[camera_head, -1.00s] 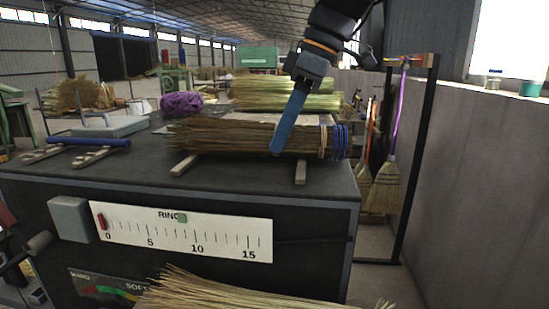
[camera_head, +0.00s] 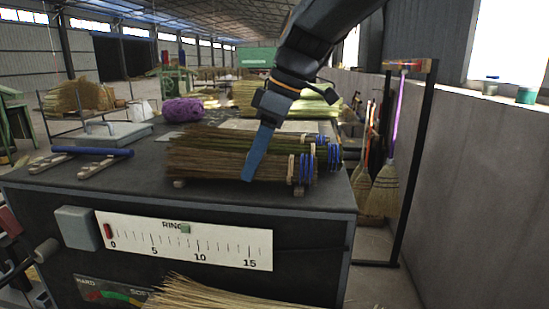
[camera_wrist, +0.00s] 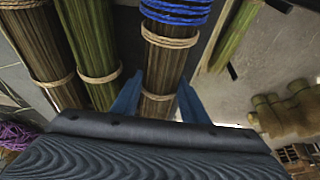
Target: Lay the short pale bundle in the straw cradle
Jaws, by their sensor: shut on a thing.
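My gripper (camera_head: 258,152) is shut on a straw bundle, with one blue finger showing on its near side. In the wrist view the held bundle (camera_wrist: 166,62) lies between both fingers, with tan ties and blue winding. Its full length and whether it is the short pale one cannot be told. In the head view, straw bundles (camera_head: 205,163) lie across the table, with blue-wound ends (camera_head: 333,156) at the right. Two wooden rests (camera_head: 299,190), possibly the straw cradle, show only their front ends below the bundles. Whether the held bundle touches them is unclear.
In the wrist view a green bundle (camera_wrist: 90,45) and a brown bundle (camera_wrist: 38,55) lie left of the held one. A blue rod (camera_head: 97,151) on wooden bars, a grey tray (camera_head: 113,135) and purple twine (camera_head: 183,110) lie further left. Brooms (camera_head: 383,190) hang at right.

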